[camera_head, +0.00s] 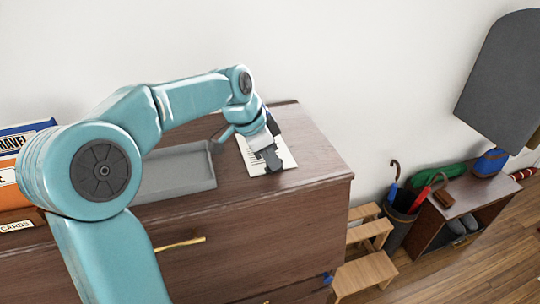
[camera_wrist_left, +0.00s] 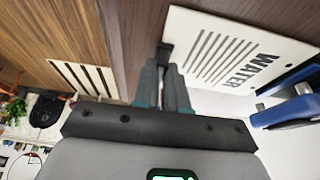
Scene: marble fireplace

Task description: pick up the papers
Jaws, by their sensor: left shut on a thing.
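The papers (camera_head: 284,151) are white sheets with dark printed lines on top of the brown wooden cabinet (camera_head: 310,165), near its right end. In the left wrist view the papers (camera_wrist_left: 235,55) show the word "WATER" and rows of dark lines. My left gripper (camera_head: 270,160) is over the papers, its fingers pointing down at them. In the left wrist view its fingers (camera_wrist_left: 166,65) are close together at the papers' edge and shut on them. Whether the papers are lifted off the top is hard to tell. My right gripper is not in view.
A grey tray (camera_head: 180,172) lies on the cabinet left of the papers. Books (camera_head: 12,170) stand at the far left. A wooden step stool (camera_head: 365,270), an umbrella bin (camera_head: 398,222) and a low shoe bench (camera_head: 465,200) stand on the floor at right.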

